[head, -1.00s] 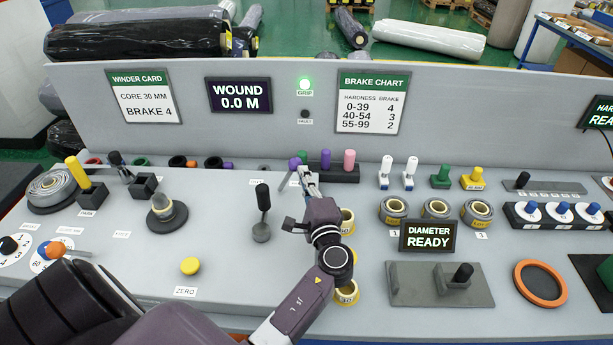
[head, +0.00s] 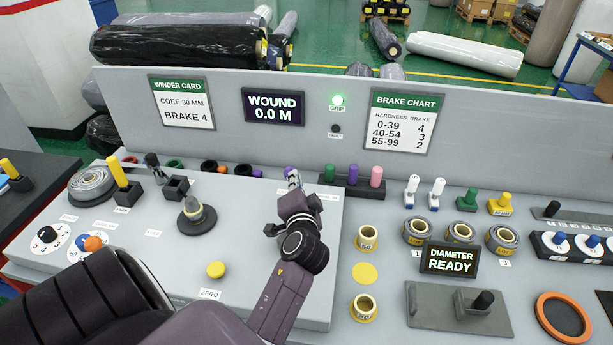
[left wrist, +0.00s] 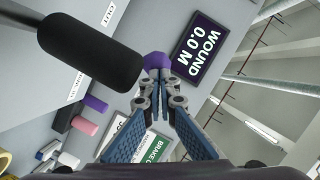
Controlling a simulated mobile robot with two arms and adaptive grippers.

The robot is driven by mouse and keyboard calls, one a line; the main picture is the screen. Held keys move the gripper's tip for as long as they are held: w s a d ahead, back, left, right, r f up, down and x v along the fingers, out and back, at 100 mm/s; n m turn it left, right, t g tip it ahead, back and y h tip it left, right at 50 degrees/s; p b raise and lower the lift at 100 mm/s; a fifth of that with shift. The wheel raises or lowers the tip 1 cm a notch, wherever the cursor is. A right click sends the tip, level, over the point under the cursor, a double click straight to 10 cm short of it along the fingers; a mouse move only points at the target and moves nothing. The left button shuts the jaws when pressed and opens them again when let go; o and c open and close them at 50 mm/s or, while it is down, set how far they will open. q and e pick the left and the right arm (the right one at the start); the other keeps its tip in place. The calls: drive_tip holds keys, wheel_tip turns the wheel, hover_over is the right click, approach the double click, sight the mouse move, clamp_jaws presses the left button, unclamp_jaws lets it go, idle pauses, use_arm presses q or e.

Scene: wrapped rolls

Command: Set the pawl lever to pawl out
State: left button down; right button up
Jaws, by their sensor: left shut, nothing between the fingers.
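My left gripper (head: 293,180) is shut and empty above the middle of the console. It also shows in the left wrist view (left wrist: 157,90), fingertips together in front of a purple knob (left wrist: 156,62); I cannot tell whether they touch. A thick black lever grip (left wrist: 88,52) is close beside the fingers on the left of that view, apart from them. In the head view this lever is hidden behind my gripper and wrist. No lever label reading pawl is legible. A yellow-handled lever (head: 116,171) and a black-handled lever (head: 152,161) stand at the console's left.
Close by are a round dark knob (head: 196,216), a yellow button (head: 215,270) and coloured pegs (head: 353,175) on a dark block. The grey back panel (head: 220,133) rises behind. Yellow-rimmed rolls (head: 367,238) lie to the right of my arm.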

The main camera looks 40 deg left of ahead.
use_arm(q)
drive_tip(key=shift+s+a+f, duration=0.2)
drive_tip(key=shift+s+a, duration=0.1)
drive_tip(key=shift+a, duration=0.2)
drive_tip(key=shift+s+a+f, duration=0.15)
drive_tip(key=shift+s+a, duration=0.15)
drive_tip(key=shift+a, duration=0.2)
